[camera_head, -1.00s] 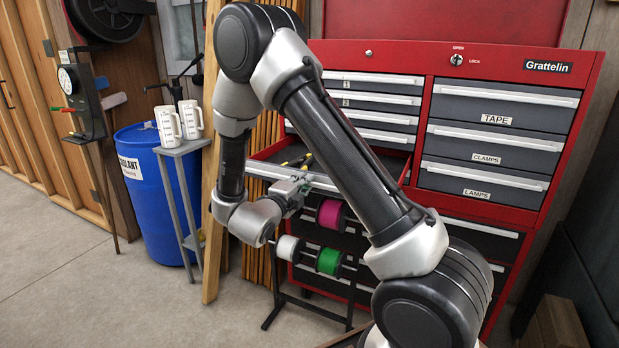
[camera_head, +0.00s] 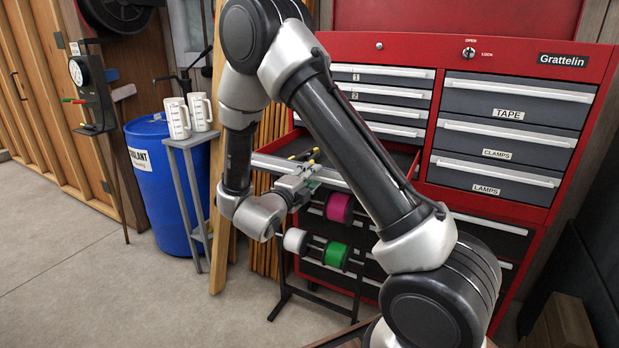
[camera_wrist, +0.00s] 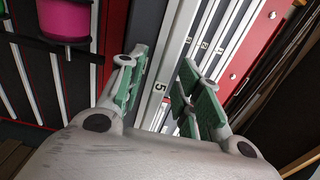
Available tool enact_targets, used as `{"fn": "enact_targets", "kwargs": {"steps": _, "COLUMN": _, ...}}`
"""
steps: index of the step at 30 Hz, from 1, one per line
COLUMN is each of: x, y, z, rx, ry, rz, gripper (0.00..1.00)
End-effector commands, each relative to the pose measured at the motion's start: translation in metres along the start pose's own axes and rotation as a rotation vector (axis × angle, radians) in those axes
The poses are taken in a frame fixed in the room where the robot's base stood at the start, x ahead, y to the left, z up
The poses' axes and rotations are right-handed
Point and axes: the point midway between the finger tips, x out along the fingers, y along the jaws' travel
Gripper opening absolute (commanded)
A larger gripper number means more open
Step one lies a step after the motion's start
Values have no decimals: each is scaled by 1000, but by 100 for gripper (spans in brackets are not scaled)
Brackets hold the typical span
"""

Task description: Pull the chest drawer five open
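Drawer five (camera_head: 330,183) of the red chest stands pulled out, with its light handle strip along the front edge. Tools with yellow handles lie inside it. In the wrist view its front bears a "5" label (camera_wrist: 159,87) between my fingers. My gripper (camera_head: 302,186) is at the drawer's front edge in the head view. In the wrist view my gripper (camera_wrist: 165,88) has its two green-padded fingers apart, one on each side of the drawer front, with visible gaps. Whether either pad touches the handle is hard to see. My arm hides part of the drawer in the head view.
Above are closed drawers (camera_head: 385,92); at right are drawers marked TAPE, CLAMPS and LAMPS (camera_head: 500,170). A rack with magenta (camera_head: 339,207), white and green spools stands below my gripper. A blue barrel (camera_head: 160,200) and a small stand with jugs (camera_head: 188,118) are left. Floor at front left is clear.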

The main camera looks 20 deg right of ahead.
Motion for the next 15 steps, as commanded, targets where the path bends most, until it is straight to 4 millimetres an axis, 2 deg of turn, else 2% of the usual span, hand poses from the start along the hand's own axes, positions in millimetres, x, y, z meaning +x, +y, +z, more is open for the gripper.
{"fn": "enact_targets", "kwargs": {"steps": 5, "x": -18, "y": 0, "z": 1, "rx": -1, "ry": -4, "rz": 0, "gripper": 34}}
{"fn": "enact_targets", "kwargs": {"steps": 15, "x": -92, "y": 0, "z": 1, "rx": 0, "ry": -6, "rz": 1, "gripper": 34}}
